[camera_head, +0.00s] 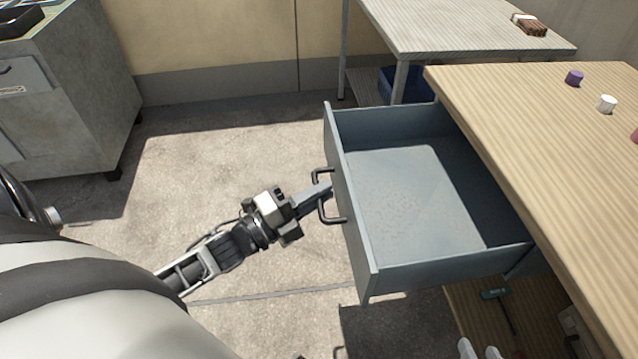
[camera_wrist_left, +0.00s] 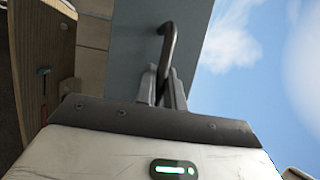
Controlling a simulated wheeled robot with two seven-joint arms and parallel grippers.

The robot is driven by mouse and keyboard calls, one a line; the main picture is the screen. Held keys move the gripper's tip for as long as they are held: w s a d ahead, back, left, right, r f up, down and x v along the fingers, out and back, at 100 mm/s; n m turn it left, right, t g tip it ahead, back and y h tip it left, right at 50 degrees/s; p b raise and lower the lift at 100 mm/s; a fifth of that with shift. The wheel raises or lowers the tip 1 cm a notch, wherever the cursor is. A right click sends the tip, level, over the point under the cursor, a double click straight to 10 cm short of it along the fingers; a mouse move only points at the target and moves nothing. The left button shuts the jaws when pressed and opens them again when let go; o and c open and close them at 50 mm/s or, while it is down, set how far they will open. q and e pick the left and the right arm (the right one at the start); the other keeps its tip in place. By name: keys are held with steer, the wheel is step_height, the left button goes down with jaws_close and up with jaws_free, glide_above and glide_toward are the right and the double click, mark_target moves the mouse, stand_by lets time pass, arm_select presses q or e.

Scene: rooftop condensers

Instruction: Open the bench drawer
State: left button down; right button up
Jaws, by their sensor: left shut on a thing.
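The bench drawer (camera_head: 415,200) is pulled well out from under the wooden bench top (camera_head: 540,130) in the head view. Its inside looks empty. Its front carries a dark bar handle (camera_head: 328,212). My left gripper (camera_head: 322,192) reaches in from the left and is shut on the handle. In the left wrist view the two fingers (camera_wrist_left: 165,88) close around the handle (camera_wrist_left: 169,42), with the grey drawer front (camera_wrist_left: 130,40) behind. My right gripper does not show.
Purple and white caps (camera_head: 574,78) stand on the bench top. A second table (camera_head: 450,25) is behind, with a blue bin (camera_head: 400,86) beneath. A grey cabinet (camera_head: 70,90) stands at the left. The floor (camera_head: 220,150) between is clear. A green-handled tool (camera_head: 495,294) is below the drawer.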

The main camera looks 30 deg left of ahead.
arm_select(q)
steer(key=shift+s+a, duration=0.4)
arm_select(e)
steer(key=shift+w+a+r, duration=0.1)
steer(key=shift+a+r, duration=0.05)
steer(key=shift+a, duration=0.15)
arm_select(q)
steer(key=c, duration=1.5)
jaws_free()
steer(key=v, duration=1.6)
arm_select(e)
steer(key=shift+d+r, duration=0.1)
steer(key=shift+r, duration=0.4)
arm_select(q)
steer(key=shift+p, duration=0.3)
arm_select(e)
steer(key=shift+f, duration=0.1)
